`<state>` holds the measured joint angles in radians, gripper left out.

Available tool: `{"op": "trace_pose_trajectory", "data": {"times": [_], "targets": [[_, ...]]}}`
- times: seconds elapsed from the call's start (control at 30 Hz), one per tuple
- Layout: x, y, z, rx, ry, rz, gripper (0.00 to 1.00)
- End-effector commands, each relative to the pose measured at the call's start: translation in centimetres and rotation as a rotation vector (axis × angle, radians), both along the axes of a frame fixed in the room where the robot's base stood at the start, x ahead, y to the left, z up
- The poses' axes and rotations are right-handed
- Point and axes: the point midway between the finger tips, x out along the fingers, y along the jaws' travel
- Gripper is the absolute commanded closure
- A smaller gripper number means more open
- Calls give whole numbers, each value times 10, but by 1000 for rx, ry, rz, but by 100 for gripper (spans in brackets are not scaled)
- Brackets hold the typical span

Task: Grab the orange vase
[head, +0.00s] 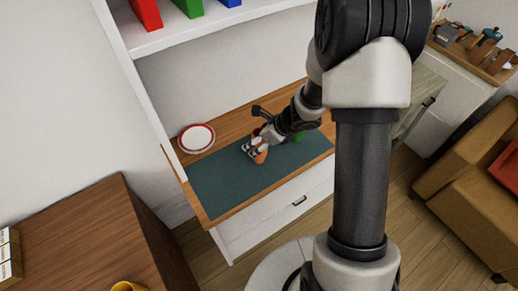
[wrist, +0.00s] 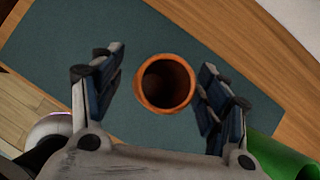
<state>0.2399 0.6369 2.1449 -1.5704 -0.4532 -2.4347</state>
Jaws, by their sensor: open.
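The orange vase (wrist: 164,84) stands upright on a dark teal mat, its round open mouth facing the wrist camera. It also shows in the head view (head: 261,156), partly hidden by my gripper. My gripper (wrist: 160,88) is open, with one finger on each side of the vase.
The mat (head: 222,181) lies on a wooden-topped white cabinet. A green object (wrist: 286,158) stands close to the right finger. A red-rimmed white plate (head: 196,138) sits at the left. A shelf (head: 190,33) with red, green and blue items hangs above.

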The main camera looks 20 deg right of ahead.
Motion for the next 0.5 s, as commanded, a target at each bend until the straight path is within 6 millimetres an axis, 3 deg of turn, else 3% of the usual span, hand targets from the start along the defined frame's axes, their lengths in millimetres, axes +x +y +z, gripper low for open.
{"op": "trace_pose_trajectory", "data": {"times": [0.5], "targets": [[0, 0, 0, 0, 0, -1, 63]]}}
